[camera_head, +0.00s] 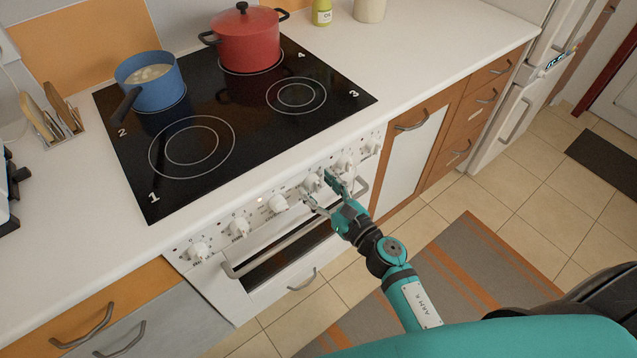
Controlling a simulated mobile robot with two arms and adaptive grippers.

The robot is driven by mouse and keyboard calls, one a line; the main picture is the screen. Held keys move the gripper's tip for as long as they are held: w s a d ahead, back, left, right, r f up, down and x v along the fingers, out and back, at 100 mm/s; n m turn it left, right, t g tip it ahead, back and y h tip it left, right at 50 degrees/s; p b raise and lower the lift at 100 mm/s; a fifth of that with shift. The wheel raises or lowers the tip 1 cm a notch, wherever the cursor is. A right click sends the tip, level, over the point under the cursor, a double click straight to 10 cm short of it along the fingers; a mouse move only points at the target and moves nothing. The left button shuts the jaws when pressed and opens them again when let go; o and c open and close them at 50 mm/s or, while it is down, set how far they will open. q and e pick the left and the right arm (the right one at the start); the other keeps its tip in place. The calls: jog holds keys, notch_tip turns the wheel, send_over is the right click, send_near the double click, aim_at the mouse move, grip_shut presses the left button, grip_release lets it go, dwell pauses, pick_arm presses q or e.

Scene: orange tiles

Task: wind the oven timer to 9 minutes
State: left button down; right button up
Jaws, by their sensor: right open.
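The white oven (300,246) has a row of white knobs along its front panel below the hob. The labels are too small to read, so I cannot tell which knob is the timer. My right gripper (320,189) is at the panel, open, with its teal fingers spread around or just in front of a knob (312,182) right of the panel's middle. I cannot tell whether the fingers touch it. Another knob (278,203) sits just left of the fingers. The gripper partly hides the panel to its right. My left gripper is not in view.
The oven door handle (285,243) runs just below the knobs. A black hob (225,145) above carries a blue pot (150,84) and a red lidded pot (247,42). A striped rug (455,275) lies on the tiled floor. Drawers (487,95) stand at the right.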

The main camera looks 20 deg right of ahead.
jog(key=shift+w+a, duration=0.1)
jog(key=shift+w, duration=0.05)
jog(key=c, duration=1.1)
jog(key=shift+m, duration=0.3)
